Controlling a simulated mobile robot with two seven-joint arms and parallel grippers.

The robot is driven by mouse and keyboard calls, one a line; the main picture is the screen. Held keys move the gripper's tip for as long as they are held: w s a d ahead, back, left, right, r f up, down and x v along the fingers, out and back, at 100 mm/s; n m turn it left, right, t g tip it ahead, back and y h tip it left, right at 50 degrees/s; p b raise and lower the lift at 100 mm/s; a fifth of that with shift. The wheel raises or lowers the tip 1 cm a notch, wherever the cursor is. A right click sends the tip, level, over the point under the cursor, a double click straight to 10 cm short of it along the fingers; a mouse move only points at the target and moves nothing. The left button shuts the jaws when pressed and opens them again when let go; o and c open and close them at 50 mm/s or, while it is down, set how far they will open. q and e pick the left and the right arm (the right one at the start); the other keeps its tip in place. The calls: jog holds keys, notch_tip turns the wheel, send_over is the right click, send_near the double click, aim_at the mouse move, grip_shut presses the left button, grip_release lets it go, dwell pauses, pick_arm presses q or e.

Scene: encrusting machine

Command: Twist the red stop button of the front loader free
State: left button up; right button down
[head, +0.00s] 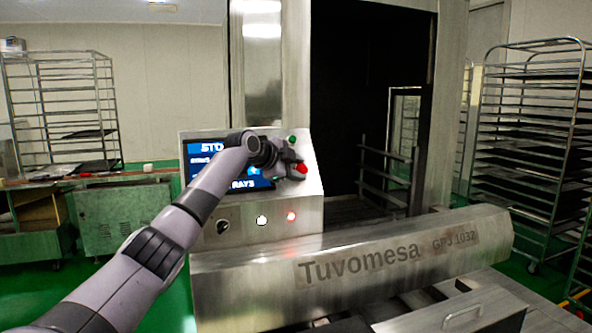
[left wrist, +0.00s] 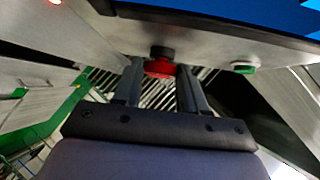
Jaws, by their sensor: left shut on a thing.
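The red stop button (head: 302,169) is on the sloped metal control panel (head: 311,187) of the machine, at the right of the blue screen. My left gripper (head: 296,167) reaches it from the left and partly covers it in the head view. In the left wrist view, the button (left wrist: 159,67) with its dark collar sits between the two fingertips of my left gripper (left wrist: 160,73), which is shut on it. Its exact turn angle cannot be told. My right gripper is in neither view.
A green button (head: 292,139) sits above the stop button. A blue screen (head: 197,163), a black knob (head: 223,227), a white button (head: 262,220) and a lit red lamp (head: 291,216) are close by. The Tuvomesa beam (head: 370,262) juts out below; tray racks (head: 530,130) stand right.

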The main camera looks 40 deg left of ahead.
pick_arm(q)
jog(key=shift+a+r+m+g+h, duration=0.1)
jog(key=shift+r+m+g+h, duration=0.1)
jog(key=shift+m+g+h, duration=0.4)
jog(key=shift+a+m+g, duration=0.15)
jog(key=shift+m+g, duration=0.45)
jog(key=shift+m, duration=0.1)
jog(key=o, duration=1.1)
jog(key=shift+w, duration=0.1)
jog(key=shift+c, duration=0.2)
jog(key=shift+a+f, duration=0.1)
jog(key=shift+f, duration=0.05)
